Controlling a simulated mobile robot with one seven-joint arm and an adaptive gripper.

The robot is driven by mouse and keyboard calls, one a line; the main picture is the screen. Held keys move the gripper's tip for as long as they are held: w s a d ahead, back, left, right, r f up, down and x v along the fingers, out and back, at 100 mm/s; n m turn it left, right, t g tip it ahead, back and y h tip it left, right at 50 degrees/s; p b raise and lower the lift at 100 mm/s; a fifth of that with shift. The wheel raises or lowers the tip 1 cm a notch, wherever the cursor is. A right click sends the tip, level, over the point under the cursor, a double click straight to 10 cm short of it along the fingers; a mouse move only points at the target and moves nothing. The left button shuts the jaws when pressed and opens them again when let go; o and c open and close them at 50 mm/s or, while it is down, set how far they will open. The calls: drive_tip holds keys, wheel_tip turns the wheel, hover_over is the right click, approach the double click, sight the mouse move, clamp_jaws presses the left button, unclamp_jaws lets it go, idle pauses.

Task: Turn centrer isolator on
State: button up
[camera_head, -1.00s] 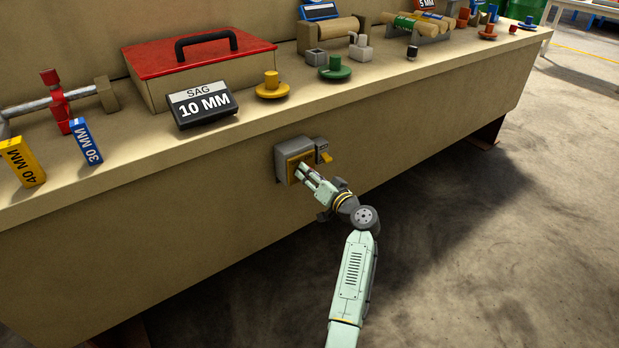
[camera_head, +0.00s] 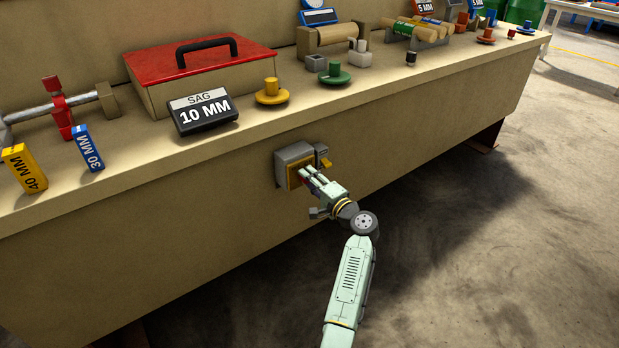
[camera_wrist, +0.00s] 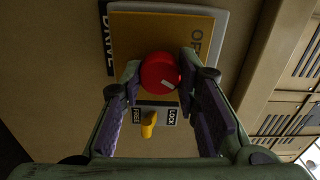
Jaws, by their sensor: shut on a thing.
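The isolator is a grey box (camera_head: 283,166) with a yellow face plate (camera_wrist: 130,45) on the front of the bench. A round red knob (camera_wrist: 158,72) sits on the plate, with a white mark pointing to the lower right in the wrist view. The plate's edges carry the words DRIVE, at the left, and OFF, at the right. My gripper (camera_head: 305,175) is shut on the knob, one finger on each side; it also shows in the wrist view (camera_wrist: 160,78). In the head view the fingers mostly hide the knob.
A small yellow lever (camera_head: 326,164) beside the box has FREE and LOCK labels in the wrist view (camera_wrist: 149,124). On the bench top above stand a red-lidded box (camera_head: 200,62), a 10 MM sign (camera_head: 203,113) and a yellow knobbed disc (camera_head: 271,92). Open floor lies to the right.

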drive_tip(key=shift+m+p, duration=0.5)
drive_tip(key=shift+m, duration=0.8)
drive_tip(key=o, duration=1.2)
drive_tip(key=shift+s, duration=0.1)
drive_tip(key=v, duration=1.2)
